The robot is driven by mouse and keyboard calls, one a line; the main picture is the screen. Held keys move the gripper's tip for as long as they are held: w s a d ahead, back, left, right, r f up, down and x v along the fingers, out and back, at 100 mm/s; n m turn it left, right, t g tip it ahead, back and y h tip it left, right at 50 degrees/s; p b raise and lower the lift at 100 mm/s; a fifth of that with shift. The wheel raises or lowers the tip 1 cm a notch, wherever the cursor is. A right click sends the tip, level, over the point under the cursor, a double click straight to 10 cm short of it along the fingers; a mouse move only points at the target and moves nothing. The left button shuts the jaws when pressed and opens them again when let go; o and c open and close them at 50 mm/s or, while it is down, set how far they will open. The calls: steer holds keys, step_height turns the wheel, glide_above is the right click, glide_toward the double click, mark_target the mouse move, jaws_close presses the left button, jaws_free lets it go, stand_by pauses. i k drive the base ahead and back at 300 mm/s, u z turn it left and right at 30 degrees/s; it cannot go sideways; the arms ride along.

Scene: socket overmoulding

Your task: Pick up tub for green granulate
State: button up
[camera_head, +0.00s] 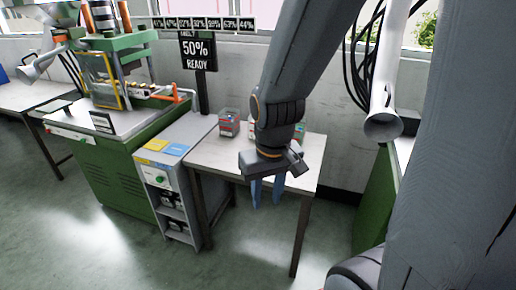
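My gripper (267,204) hangs fingers-down in front of the small white table (213,153), near its front edge. Its two blue fingers are apart, and nothing shows between them. One small tub (229,122) with a reddish label stands at the table's back left. Another small tub (299,132), with some green and red on it, shows at the right of my wrist, partly covered by it. Something reddish, perhaps a third tub, is mostly hidden behind my arm. Which tub is for the green granulate is too small to tell for sure.
A grey cabinet (152,177) with yellow and blue top plates stands left of the table. Beyond it is a green press machine (110,160). A sign (197,50) reads "50% READY". A white funnel pipe (383,125) hangs at the right. The table's front left is clear.

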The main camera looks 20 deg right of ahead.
mark_target(301, 130)
steer(key=u, duration=0.55)
steer(key=k, duration=0.8)
steer(key=u, duration=0.4)
steer(key=i, duration=1.25)
steer(key=z, duration=1.1)
steer(key=i, duration=0.85)
steer(key=z, duration=1.35)
steer(key=i, duration=0.3)
steer(key=z, duration=0.2)
